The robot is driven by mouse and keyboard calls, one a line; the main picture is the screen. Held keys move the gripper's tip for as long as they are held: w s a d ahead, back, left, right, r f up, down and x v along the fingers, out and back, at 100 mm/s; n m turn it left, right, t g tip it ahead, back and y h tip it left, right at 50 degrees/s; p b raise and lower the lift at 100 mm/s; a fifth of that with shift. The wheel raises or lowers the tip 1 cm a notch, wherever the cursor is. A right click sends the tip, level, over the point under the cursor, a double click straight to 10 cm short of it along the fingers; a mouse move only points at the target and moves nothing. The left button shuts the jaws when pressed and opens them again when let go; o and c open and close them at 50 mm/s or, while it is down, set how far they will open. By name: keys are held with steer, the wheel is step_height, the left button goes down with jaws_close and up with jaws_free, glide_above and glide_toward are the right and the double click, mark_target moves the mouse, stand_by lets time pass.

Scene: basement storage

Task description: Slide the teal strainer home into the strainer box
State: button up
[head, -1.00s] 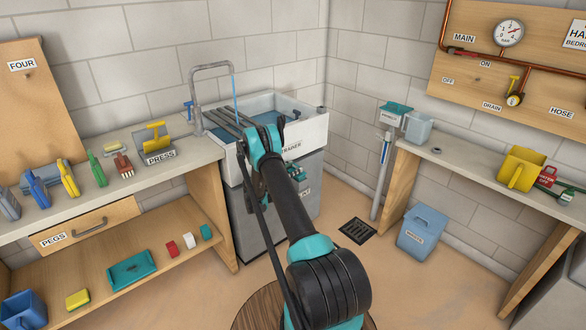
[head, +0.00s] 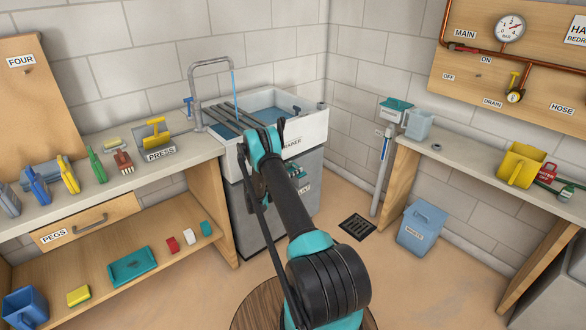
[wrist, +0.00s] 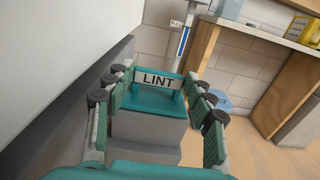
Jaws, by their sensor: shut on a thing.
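The teal strainer (wrist: 150,101) shows in the wrist view with a white LINT label (wrist: 158,80) standing along its far side. My gripper (wrist: 156,92) has its ribbed green finger pads on the left and right of the strainer and is shut on it. A grey box-like body (wrist: 147,130) is directly below the teal part. I cannot tell whether this is the strainer box or how deep the strainer sits.
The sink (head: 310,128) stands close behind my gripper, with its grey cabinet below. A workbench (head: 190,160) is on the left and another bench (head: 455,160) on the right. A blue bin (head: 422,229) and a floor drain (head: 357,227) are to the right, with open floor between.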

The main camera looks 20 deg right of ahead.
steer(key=o, duration=1.7)
steer(key=shift+a, duration=0.1)
steer(key=v, duration=1.1)
steer(key=shift+s+a, duration=0.15)
steer(key=shift+a, duration=0.25)
